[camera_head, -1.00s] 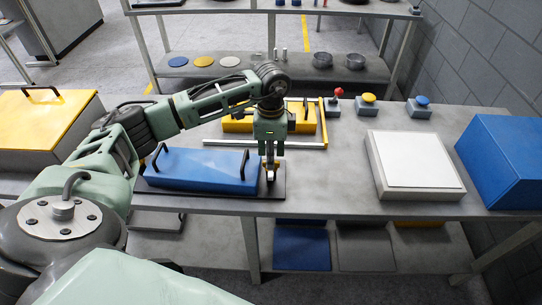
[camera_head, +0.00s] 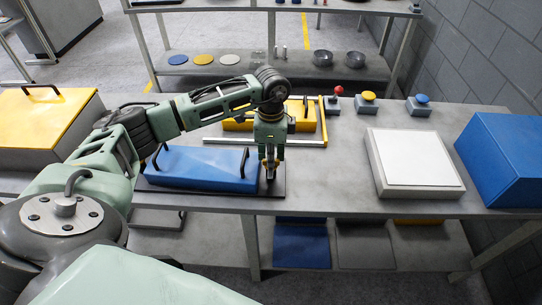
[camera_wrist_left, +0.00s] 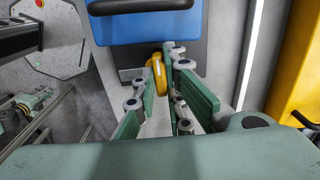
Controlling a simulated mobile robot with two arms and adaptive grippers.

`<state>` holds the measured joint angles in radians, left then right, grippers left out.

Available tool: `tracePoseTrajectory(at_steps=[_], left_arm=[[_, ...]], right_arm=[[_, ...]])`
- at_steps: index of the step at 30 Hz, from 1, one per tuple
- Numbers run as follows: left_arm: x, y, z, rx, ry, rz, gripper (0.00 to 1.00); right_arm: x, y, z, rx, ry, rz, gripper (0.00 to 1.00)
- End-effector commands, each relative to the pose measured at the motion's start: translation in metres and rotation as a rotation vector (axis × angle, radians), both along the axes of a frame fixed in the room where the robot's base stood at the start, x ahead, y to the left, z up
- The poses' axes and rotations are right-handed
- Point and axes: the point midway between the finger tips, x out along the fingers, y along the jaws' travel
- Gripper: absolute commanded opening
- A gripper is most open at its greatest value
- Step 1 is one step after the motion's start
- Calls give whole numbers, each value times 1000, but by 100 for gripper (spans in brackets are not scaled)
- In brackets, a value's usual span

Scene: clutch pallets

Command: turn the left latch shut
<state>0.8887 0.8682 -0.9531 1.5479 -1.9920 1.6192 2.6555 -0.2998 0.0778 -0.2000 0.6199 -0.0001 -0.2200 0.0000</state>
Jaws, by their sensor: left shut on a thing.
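The blue lidded case (camera_head: 200,168) lies on a dark base plate (camera_head: 268,191) on the grey table. My left gripper (camera_head: 269,172) points down at the case's right end. In the left wrist view, the yellow latch (camera_wrist_left: 155,75) stands beside the edge of the blue case (camera_wrist_left: 145,28). My left gripper (camera_wrist_left: 160,85) is shut on this latch, with its green fingers on either side. The fingers partly hide the latch, so its exact angle is hard to tell. My right gripper is not in view.
A yellow case (camera_head: 240,122) with a yellow bar frame lies behind the arm. Red (camera_head: 338,90), yellow (camera_head: 368,96) and blue (camera_head: 422,98) buttons stand at the back. A white-topped box (camera_head: 415,160) and a blue box (camera_head: 505,160) stand right. The table between is clear.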

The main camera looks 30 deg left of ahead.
Motion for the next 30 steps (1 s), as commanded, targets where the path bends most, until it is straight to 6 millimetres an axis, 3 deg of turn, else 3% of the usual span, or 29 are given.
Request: tracePoseTrajectory(at_steps=[14, 30], left_arm=[[1, 0, -1, 0, -2, -146, 0], [1, 0, -1, 0, -3, -640, 0]], right_arm=[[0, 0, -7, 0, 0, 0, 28], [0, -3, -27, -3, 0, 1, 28]])
